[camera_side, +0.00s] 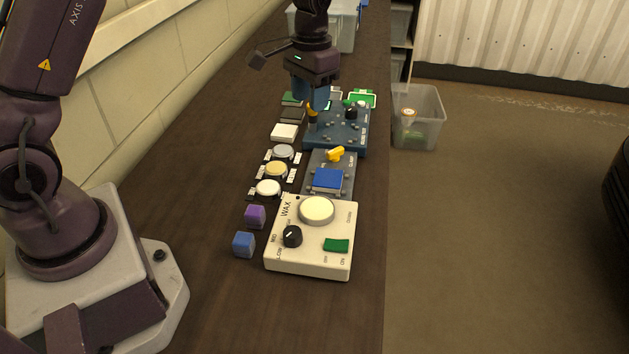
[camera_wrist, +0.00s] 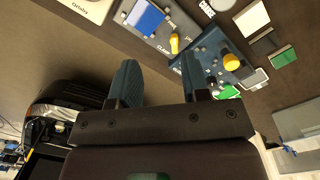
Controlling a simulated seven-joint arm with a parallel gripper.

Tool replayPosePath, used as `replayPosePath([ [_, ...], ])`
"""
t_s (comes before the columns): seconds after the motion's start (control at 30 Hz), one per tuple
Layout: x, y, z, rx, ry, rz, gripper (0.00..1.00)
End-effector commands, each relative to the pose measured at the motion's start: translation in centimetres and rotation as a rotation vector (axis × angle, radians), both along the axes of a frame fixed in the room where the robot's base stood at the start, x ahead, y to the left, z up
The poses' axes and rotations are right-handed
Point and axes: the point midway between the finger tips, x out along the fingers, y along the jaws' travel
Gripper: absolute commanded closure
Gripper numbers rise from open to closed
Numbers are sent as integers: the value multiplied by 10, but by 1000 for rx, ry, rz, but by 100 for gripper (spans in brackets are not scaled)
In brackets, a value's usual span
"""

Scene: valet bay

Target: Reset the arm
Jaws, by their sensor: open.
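My gripper (camera_side: 312,95) is over the dark blue control panel (camera_side: 345,140) toward the far part of the bench in the side view. Its blue fingers point down and are apart, with nothing seen between them. In the wrist view my gripper (camera_wrist: 160,80) shows two spread fingers, and the blue panel (camera_wrist: 210,50) with a yellow knob (camera_wrist: 231,62) lies beyond the right finger. Whether a fingertip touches the panel, I cannot tell.
A white wax box (camera_side: 300,262), a grey panel with a blue pad (camera_side: 328,180) and a yellow lever (camera_side: 336,154) stand nearer. Purple (camera_side: 255,216) and blue (camera_side: 244,245) cubes sit left. A clear bin (camera_side: 418,118) stands on the floor right. The near bench is clear.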

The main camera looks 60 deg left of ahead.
Motion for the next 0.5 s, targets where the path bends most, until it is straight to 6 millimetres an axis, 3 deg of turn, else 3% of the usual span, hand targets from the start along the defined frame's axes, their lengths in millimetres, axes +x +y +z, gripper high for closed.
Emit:
replayPosePath([
  [0.03,-15,-6,18,3,-20,-1,57],
  [0.2,-69,-22,64,10,-88,-3,57],
  [0.5,-169,-46,112,19,-246,-23,57],
])
